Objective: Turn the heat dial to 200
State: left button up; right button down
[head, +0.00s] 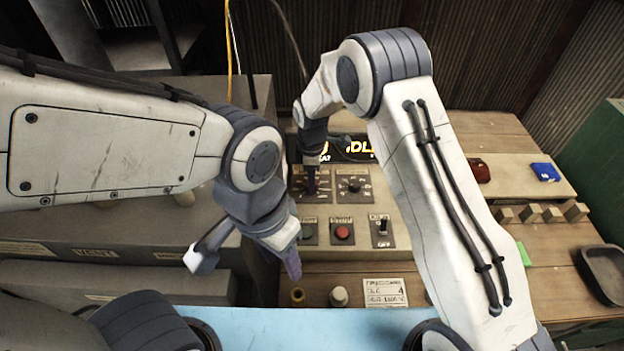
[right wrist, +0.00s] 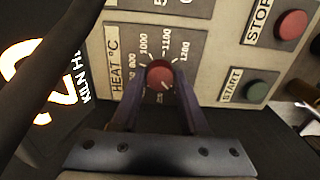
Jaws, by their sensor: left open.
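The heat dial is a round red knob (right wrist: 160,75) on a plate marked HEAT °C in the right wrist view. Numbers such as 1000, 1100 and 1200 show around it; its exact setting is not readable. My right gripper (right wrist: 160,88) has one finger on each side of the knob and appears shut on it. In the head view my right gripper (head: 311,182) points down at the left dial plate (head: 325,190) and hides the knob. My left gripper (head: 292,268) is open and empty, low in front of the control panel's left side.
A second dial (head: 354,185) sits right of the heat dial. Below are a green button (head: 308,231), a red button (head: 342,232) and a switch (head: 382,228). A lit display (head: 355,148) stands behind. A blue item (head: 545,172) and a dark tray (head: 604,270) lie at the right.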

jog(key=shift+m, duration=0.3)
jog(key=shift+m+b, duration=0.4)
jog(key=shift+m, duration=0.8)
jog(key=shift+m+b, duration=0.35)
jog(key=shift+m, duration=1.85)
jog(key=shift+c, duration=2.1)
grip_release()
notch_tip(320, 180, up, 11)
jog(key=b, duration=0.2)
jog(key=shift+f, duration=0.2)
